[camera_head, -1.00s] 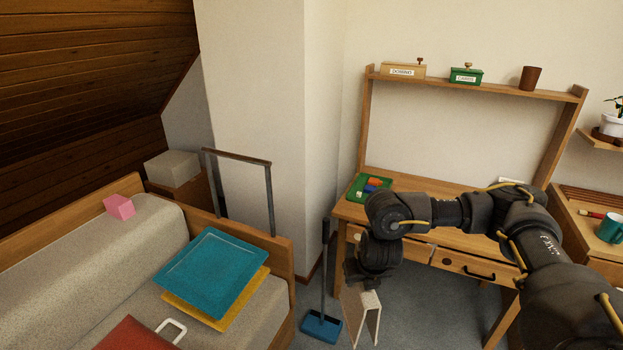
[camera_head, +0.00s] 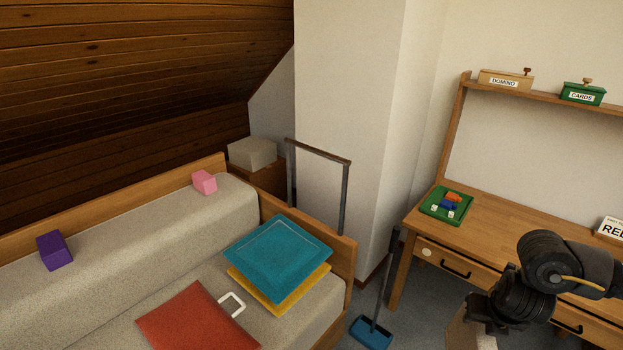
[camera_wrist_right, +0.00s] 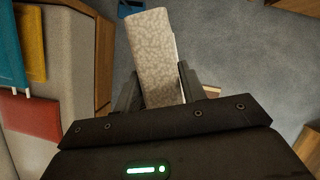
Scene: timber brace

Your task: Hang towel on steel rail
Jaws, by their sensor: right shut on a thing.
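The towel (camera_head: 465,334) is pale beige and hangs folded below my right gripper (camera_head: 490,312), at the lower right of the head view, partly cut off by the frame's edge. In the right wrist view the towel (camera_wrist_right: 158,45) is clamped between the two fingers of my right gripper (camera_wrist_right: 157,88) and sticks out beyond them. The steel rail (camera_head: 318,151) is a dark bar on two posts, standing behind the bed's end board, left of the white wall corner. The towel is well apart from the rail. My left gripper is not in view.
The bed's wooden end board (camera_head: 300,228) stands in front of the rail's posts. Teal (camera_head: 278,255) and red (camera_head: 198,320) cushions lie on the bed. A blue-headed broom (camera_head: 372,332) stands between the bed and the desk (camera_head: 500,235).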

